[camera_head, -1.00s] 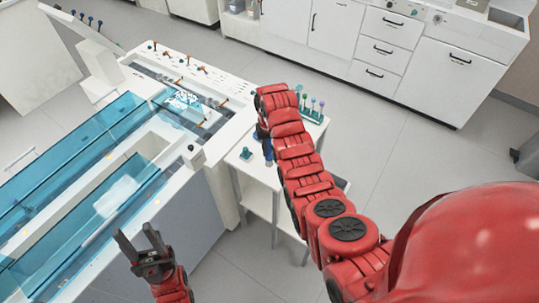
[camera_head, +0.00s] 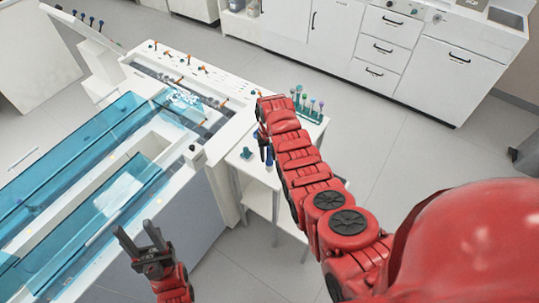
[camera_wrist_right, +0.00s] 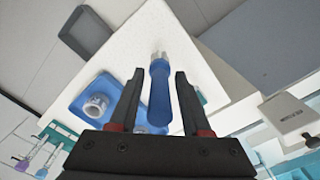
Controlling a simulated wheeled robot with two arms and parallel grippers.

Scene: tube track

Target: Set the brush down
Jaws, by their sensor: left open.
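The brush with its blue handle (camera_wrist_right: 160,95) shows in the right wrist view, between the two dark fingers of my right gripper (camera_wrist_right: 159,74). A narrow gap shows on each side of the handle, so the fingers are open around it. The handle is over or on the small white table (camera_head: 232,158); contact is unclear. In the head view my right gripper (camera_head: 263,140) is mostly hidden by its red arm. My left gripper (camera_head: 143,246) is open and empty, lower left, beside the tank bench.
A blue holder (camera_wrist_right: 72,112) with a pale round piece is left of the brush. A green rack of tubes (camera_head: 309,106) stands behind the right arm. The long bench with blue-covered tanks (camera_head: 75,150) fills the left. Floor at the right is clear.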

